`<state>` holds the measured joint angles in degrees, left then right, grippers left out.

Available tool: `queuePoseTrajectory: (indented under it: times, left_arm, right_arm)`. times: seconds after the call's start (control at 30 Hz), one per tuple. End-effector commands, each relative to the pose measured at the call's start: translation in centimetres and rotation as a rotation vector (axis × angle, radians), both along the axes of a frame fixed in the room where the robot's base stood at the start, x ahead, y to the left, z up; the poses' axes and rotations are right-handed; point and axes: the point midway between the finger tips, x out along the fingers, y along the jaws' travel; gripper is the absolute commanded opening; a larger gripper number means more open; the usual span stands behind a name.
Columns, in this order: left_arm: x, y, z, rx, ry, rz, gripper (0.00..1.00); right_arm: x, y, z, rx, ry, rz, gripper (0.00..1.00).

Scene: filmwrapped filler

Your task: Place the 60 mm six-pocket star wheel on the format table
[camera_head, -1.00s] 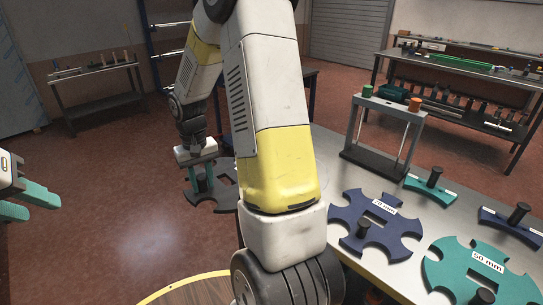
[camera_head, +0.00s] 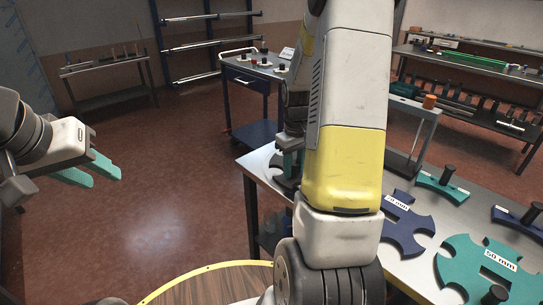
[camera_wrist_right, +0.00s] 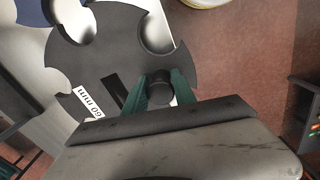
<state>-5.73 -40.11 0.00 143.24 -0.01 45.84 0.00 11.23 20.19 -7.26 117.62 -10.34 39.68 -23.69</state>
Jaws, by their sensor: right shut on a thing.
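The dark grey star wheel (camera_wrist_right: 105,50) with a white "60 mm" label (camera_wrist_right: 87,104) fills much of the right wrist view. My right gripper (camera_wrist_right: 160,92) is shut on its black knob (camera_wrist_right: 160,80). In the head view, part of the wheel (camera_head: 284,182) shows at the left end of the format table (camera_head: 262,160), mostly hidden by my right arm. I cannot tell whether it touches the tabletop. My left gripper (camera_head: 106,178) is open and empty, over the floor at the left.
A blue star wheel (camera_head: 405,236) and a teal "50 mm" star wheel (camera_head: 470,262) lie on the table. Smaller teal (camera_head: 440,190) and blue (camera_head: 520,222) pieces with knobs lie behind them. A press-like stand (camera_head: 415,130) is at the back. A blue cart (camera_head: 250,90) stands beyond.

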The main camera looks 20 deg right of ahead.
Motion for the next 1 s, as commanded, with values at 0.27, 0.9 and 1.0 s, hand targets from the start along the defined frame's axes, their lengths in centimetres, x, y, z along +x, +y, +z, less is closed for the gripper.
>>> queuePoseTrajectory:
  times: [0.27,0.9,1.0]
  left_arm:
    - [0.0,0.0,0.0,0.000,0.000,0.000,0.36]
    - [0.0,0.0,0.0,0.000,0.000,0.000,0.36]
    - [0.0,0.0,0.0,0.000,0.000,0.000,0.36]
  right_arm:
    - [5.3,-0.5,-0.4,-0.001,-0.002,0.000,0.00]
    - [6.9,-0.6,-4.1,-0.001,-0.001,-0.001,0.00]
    - [6.8,-0.6,-4.2,0.001,0.002,-0.002,0.34]
